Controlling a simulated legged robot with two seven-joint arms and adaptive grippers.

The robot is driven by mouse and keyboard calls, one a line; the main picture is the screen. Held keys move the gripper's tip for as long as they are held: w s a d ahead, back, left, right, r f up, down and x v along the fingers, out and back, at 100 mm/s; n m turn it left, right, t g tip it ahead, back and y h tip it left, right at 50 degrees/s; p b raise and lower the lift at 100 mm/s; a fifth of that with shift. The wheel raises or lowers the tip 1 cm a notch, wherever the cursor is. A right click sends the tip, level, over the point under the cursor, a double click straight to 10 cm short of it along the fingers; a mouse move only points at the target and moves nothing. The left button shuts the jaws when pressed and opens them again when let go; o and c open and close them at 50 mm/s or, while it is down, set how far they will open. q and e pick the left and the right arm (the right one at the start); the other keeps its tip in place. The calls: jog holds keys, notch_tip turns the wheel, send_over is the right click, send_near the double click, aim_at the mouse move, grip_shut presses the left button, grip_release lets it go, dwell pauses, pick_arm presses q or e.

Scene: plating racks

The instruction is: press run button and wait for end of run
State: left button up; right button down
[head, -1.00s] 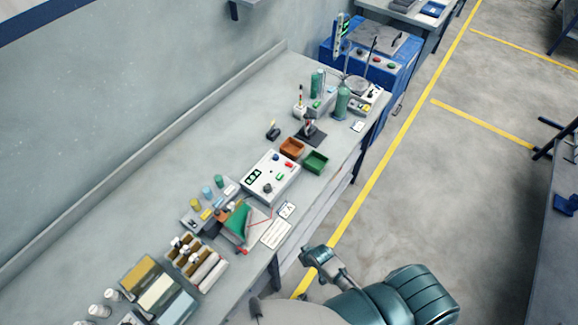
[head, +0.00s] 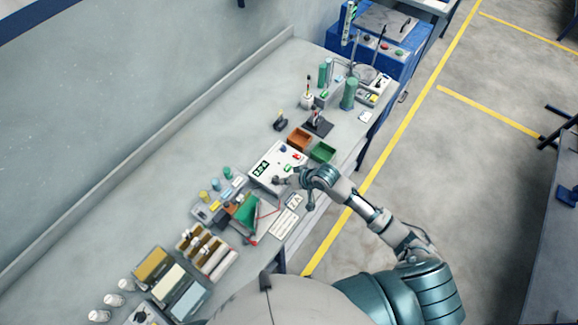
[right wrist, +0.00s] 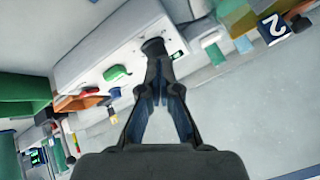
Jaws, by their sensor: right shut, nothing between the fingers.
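A white control box (head: 262,180) stands on the bench, with a green display (head: 260,168), a blue cap and a red button (head: 295,156). My right gripper (head: 286,180) is over the box's front part, shut and empty. In the right wrist view, its closed fingertips (right wrist: 156,72) are close to a black knob (right wrist: 152,46) on the panel. A green button (right wrist: 117,74) lies to the left of the fingertips there, apart from them. I cannot tell whether the fingertips touch the panel. My left gripper is not in view.
An orange bin (head: 299,138) and a green bin (head: 323,152) stand beyond the box. A green wedge-shaped thing (head: 246,210) and a white card (head: 284,223) are nearer. Racks and bottles line the near bench. The back strip of bench is clear.

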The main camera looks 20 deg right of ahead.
notch_tip(320, 180, up, 8)
jog(key=m, duration=0.2)
send_over(289, 168)
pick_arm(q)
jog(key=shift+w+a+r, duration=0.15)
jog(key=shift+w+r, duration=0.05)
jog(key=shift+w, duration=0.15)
pick_arm(e)
jog(key=shift+w+f+t+y, duration=0.1)
jog(key=shift+f+t+y, duration=0.05)
jog(key=shift+t+y, duration=0.25)
jog(key=shift+d+f, duration=0.1)
jog(key=shift+d, duration=0.1)
notch_tip(289, 168, down, 6)
jog(key=b, duration=0.4)
jog(key=shift+a+f, duration=0.1)
jog(key=shift+f, duration=0.05)
jog(key=shift+f+b, duration=0.4)
jog(key=shift+b, duration=0.05)
jog(key=shift+f, duration=0.75)
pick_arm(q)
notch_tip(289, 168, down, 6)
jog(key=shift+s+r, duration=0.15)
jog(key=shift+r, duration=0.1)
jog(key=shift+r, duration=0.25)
pick_arm(e)
jog(key=shift+f, duration=0.3)
